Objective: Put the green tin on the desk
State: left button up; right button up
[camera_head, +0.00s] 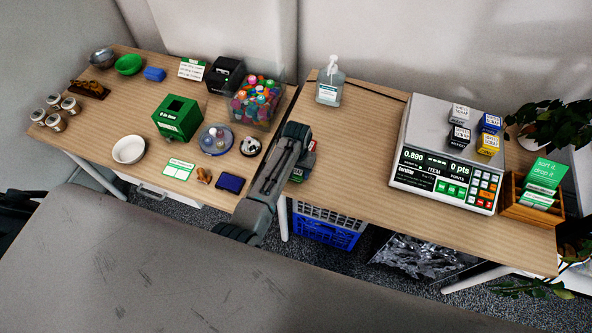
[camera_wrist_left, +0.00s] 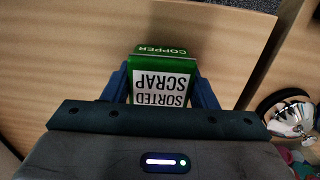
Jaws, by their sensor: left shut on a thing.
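The green tin (camera_wrist_left: 160,82) has a white label reading "SORTED SCRAP" and the word "COPPER" on its top edge. My left gripper (camera_wrist_left: 163,92) is shut on it, with a blue finger on each side. In the head view my left arm reaches over the near left end of the right desk (camera_head: 350,185). It hides most of the gripper and tin there; a bit of green and white (camera_head: 298,174) shows beside it. I cannot tell whether the tin touches the wood. My right gripper is not in view.
A scale (camera_head: 425,140) on the right desk carries several small tins (camera_head: 489,144). A sanitizer bottle (camera_head: 329,85) stands at the back. The left table (camera_head: 100,135) holds a candy bin (camera_head: 257,103), a green box (camera_head: 178,118) and a chrome bell (camera_head: 251,147). Wood left of the scale is clear.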

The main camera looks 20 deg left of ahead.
pick_arm(q)
jog(key=shift+f, duration=0.15)
jog(key=o, duration=0.9)
jog(key=shift+o, duration=0.8)
jog(key=shift+r, duration=0.7)
notch_tip(320, 180, up, 11)
jog(key=b, duration=0.2)
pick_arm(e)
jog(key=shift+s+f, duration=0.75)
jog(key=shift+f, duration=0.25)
